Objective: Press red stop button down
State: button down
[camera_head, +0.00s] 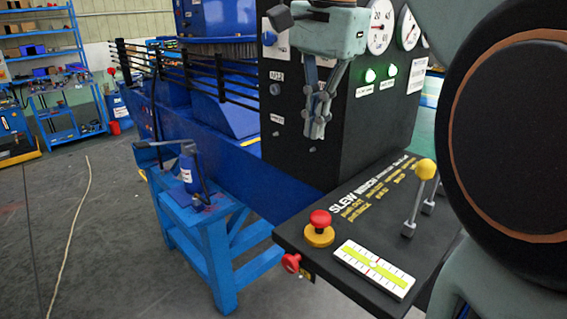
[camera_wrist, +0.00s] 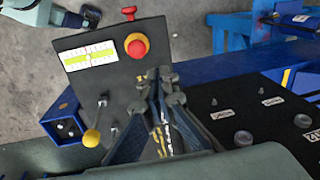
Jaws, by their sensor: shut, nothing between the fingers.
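The red stop button (camera_head: 320,219) sits on a yellow base near the front left corner of the black console desk (camera_head: 300,243). In the wrist view the button (camera_wrist: 137,47) shows as a red cap on a yellow ring, beyond the fingertips. My gripper (camera_head: 316,130) is shut and empty, pointing down in front of the upright black panel, above the desk and apart from the button. Its fingers also show in the wrist view (camera_wrist: 159,75). Nothing hides the button in either view.
A yellow-knobbed lever (camera_head: 426,170) stands right of the button. A white and yellow scale plate (camera_head: 374,269) lies on the desk. A red knob (camera_head: 291,262) sticks out from the desk's front edge. A blue stand with a bottle jack (camera_head: 192,170) is at left.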

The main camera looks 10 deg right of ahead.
aim_at(321, 215)
jog(key=shift+s+d+f+m+g+h, duration=0.15)
jog(key=shift+s+d+m+g, duration=0.2)
jog(key=shift+s, duration=0.2)
jog(key=shift+s+d+f+m+g+h, duration=0.15)
jog(key=shift+s+d+m+g, duration=0.15)
jog(key=shift+s+d, duration=0.2)
jog(key=shift+a, duration=0.1)
notch_tip(321, 215, down, 14)
jog(key=shift+b, duration=0.7)
